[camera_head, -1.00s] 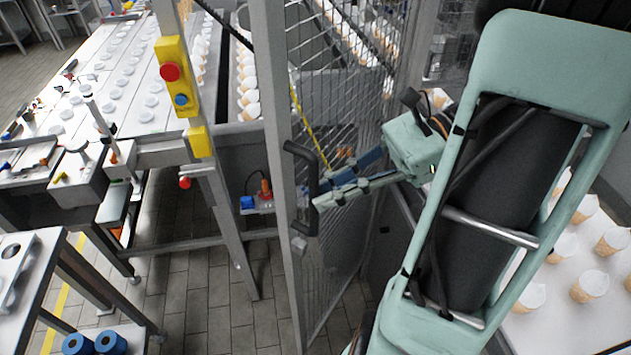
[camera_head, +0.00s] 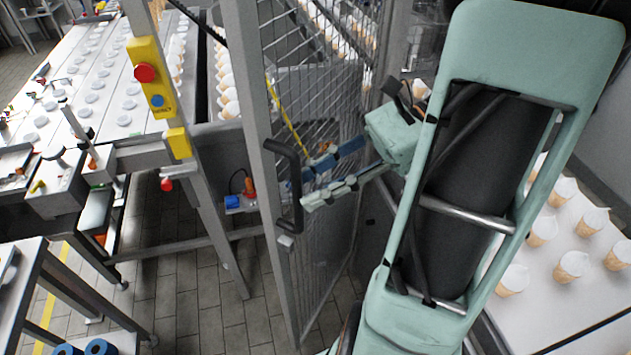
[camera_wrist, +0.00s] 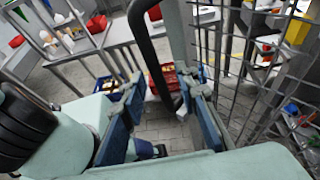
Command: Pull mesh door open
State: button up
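The mesh door (camera_head: 330,215) stands upright in a grey metal frame, left of my arm in the head view. Its black D-shaped handle (camera_head: 296,190) is on the door's left frame post. My gripper (camera_head: 304,188) is at the handle with its two fingers apart. In the wrist view, the handle (camera_wrist: 152,55) runs down from the top, and its lower end shows between the spread fingertips of my gripper (camera_wrist: 165,98), nearer the right finger. I cannot tell whether a finger touches it. The mesh (camera_wrist: 255,95) fills the right side there.
A yellow control box (camera_head: 150,78) with a red button is on a post left of the door. A long conveyor table (camera_head: 95,85) lies beyond it. A white surface with wrapped cones (camera_head: 570,265) is at right. Tiled floor (camera_head: 190,300) is clear before the door.

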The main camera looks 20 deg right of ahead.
notch_tip(320, 180, up, 10)
dwell(0.4)
jog(key=shift+f, duration=0.1)
